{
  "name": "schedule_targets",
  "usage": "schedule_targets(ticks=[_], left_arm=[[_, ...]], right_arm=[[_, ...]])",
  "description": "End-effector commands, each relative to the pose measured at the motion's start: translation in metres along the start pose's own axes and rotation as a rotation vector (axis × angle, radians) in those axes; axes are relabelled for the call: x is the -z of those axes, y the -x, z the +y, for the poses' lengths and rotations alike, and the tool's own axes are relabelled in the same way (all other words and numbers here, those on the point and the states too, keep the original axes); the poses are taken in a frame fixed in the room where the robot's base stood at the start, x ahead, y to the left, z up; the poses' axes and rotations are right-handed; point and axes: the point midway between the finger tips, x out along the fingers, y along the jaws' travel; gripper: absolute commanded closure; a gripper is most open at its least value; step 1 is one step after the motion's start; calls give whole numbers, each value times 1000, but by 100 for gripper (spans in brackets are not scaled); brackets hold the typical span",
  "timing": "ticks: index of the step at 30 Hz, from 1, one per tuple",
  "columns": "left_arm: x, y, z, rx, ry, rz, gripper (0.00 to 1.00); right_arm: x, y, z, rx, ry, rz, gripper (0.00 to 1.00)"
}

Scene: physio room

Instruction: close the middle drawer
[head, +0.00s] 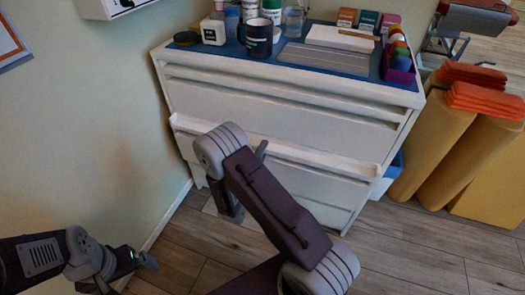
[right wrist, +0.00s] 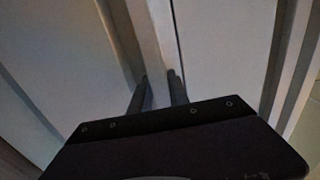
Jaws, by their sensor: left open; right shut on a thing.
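The white drawer cabinet (head: 290,118) stands against the wall in the head view. Its middle drawer (head: 325,163) shows a pale lip standing out a little past the drawer front above, so it looks slightly open. My right gripper (right wrist: 160,88) is shut on a pale strip in the right wrist view, which looks like the middle drawer's handle edge. In the head view my right arm hides most of that contact and part of the drawer front. My left gripper (head: 128,273) is open and empty, low at the left, apart from the cabinet.
A dark mug (head: 256,38), several bottles and boxes, and a purple bin (head: 398,70) stand on the cabinet top. Yellow rolls (head: 432,145) with orange towels (head: 486,98) stand at the right. A wall is close at the left. The wooden floor (head: 400,255) in front is clear.

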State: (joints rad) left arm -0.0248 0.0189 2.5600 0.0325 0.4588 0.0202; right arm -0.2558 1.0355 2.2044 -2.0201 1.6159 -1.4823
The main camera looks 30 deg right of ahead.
Motion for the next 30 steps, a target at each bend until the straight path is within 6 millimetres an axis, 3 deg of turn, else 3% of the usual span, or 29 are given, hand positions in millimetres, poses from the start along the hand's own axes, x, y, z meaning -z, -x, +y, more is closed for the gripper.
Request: schedule_targets(ticks=[9,20,21,22,30], left_arm=[[2,14,0,0,0,0,0],[1,14,0,0,0,0,0],[1,14,0,0,0,0,0],[1,14,0,0,0,0,0],[2,14,0,0,0,0,0]], right_arm=[[2,-36,3,-11,2,3,100],[1,-40,4,-9,2,2,100],[1,-40,3,-9,2,2,70],[1,-41,3,-9,1,2,62],[1,-41,2,-5,0,2,60]])
